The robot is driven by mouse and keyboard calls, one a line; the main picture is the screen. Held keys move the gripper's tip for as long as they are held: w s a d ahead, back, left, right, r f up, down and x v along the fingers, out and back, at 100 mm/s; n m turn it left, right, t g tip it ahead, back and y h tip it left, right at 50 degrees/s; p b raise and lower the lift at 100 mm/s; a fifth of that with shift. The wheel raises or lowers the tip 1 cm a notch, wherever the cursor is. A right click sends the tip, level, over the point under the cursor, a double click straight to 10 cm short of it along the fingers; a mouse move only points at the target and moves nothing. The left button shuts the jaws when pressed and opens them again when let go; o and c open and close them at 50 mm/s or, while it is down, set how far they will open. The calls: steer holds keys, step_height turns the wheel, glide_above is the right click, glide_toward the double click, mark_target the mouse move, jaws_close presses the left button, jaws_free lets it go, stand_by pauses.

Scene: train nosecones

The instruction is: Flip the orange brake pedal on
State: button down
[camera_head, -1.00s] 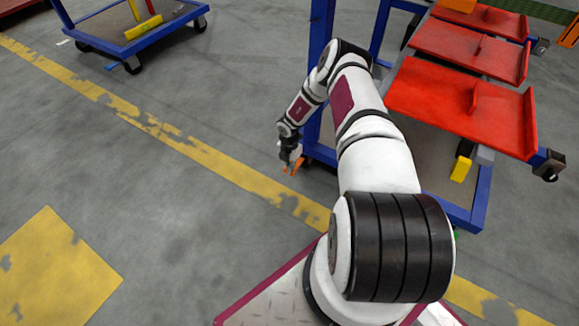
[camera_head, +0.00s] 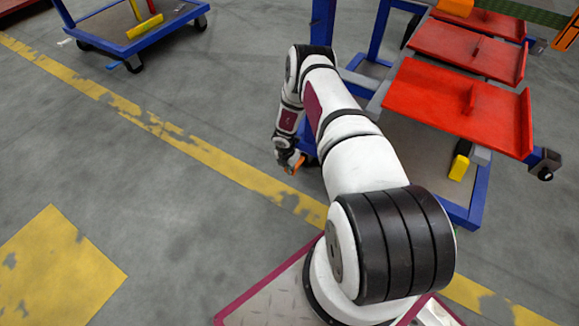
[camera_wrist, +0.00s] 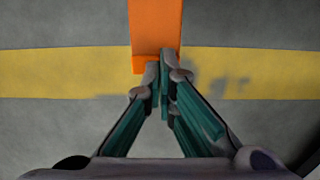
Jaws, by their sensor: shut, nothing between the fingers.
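The orange brake pedal (camera_wrist: 156,30) is a flat orange bar. In the wrist view it runs from the top edge down to my fingertips, above the yellow floor line. My gripper (camera_wrist: 163,78) is shut and empty, its fingertips together at the pedal's lower end. They overlap that end in the picture; I cannot tell whether they touch it. In the head view the pedal (camera_head: 298,165) is a small orange patch right beside my gripper (camera_head: 288,163), low near the blue cart's front left corner. My wrist and gripper hide part of it there.
The blue cart (camera_head: 320,40) carries red trays (camera_head: 458,103) on the right. A yellow block (camera_head: 459,167) sits on its lower deck. Another blue cart (camera_head: 140,40) stands at the upper left. The grey floor (camera_head: 190,220) to the left is open, crossed by a yellow line (camera_head: 150,135).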

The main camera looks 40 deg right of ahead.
steer(key=shift+a+f+h+p, duration=0.1)
steer(key=shift+f+h+p, duration=0.2)
steer(key=shift+f+h, duration=0.4)
steer(key=shift+f+b, duration=0.85)
steer(key=shift+f, duration=0.45)
